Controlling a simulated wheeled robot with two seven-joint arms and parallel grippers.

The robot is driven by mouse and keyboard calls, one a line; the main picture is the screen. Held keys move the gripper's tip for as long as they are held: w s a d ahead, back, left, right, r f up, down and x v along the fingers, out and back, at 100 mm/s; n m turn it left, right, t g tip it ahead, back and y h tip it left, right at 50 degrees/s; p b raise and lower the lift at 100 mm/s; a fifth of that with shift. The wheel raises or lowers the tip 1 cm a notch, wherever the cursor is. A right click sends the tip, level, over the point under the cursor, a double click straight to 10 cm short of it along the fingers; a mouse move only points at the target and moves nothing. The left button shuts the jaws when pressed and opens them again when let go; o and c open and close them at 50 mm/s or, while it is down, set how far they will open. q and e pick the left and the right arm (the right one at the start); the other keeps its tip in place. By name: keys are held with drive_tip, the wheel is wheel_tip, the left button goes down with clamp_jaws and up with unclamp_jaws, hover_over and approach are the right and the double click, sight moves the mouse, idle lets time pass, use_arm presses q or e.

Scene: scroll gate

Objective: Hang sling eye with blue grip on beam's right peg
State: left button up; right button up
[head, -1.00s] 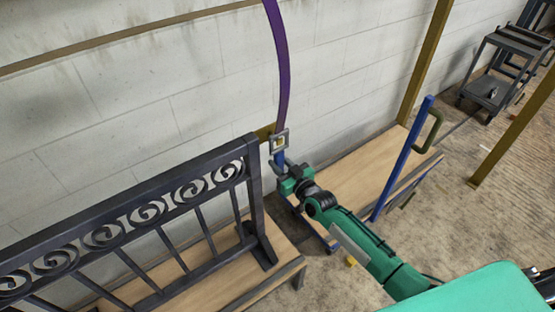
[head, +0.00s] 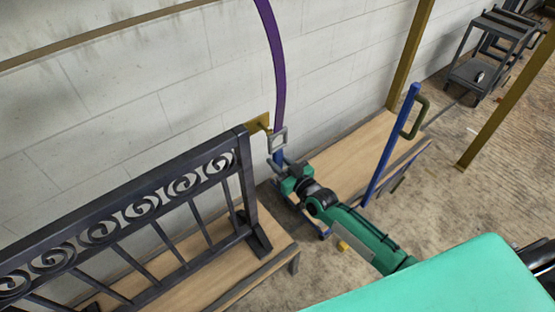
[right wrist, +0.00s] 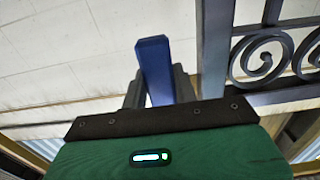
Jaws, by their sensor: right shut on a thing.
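The sling is a purple strap (head: 276,70) hanging from above. A square grey metal eye (head: 285,139) is at its lower end, with a blue grip (head: 278,157) below. My right gripper (head: 287,173) is shut on the blue grip, which stands between its fingers in the right wrist view (right wrist: 154,65). A yellow-brown piece (head: 257,124), apparently the beam's right end with its peg, sticks out behind the gate's top right corner. The eye is just right of its tip; whether they touch, I cannot tell. My left gripper is out of view.
The dark scroll gate (head: 120,225) stands on a wooden bench at left, its post close to the eye; its scrollwork shows in the right wrist view (right wrist: 262,58). A blue post with a green handle (head: 392,142) stands at right. A cart (head: 487,60) is far back.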

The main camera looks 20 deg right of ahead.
drive_tip(key=shift+s, duration=0.1)
drive_tip(key=shift+p+v, duration=0.55)
drive_tip(key=shift+v, duration=0.45)
drive_tip(key=shift+p+v, duration=0.5)
drive_tip(key=shift+v, duration=0.9)
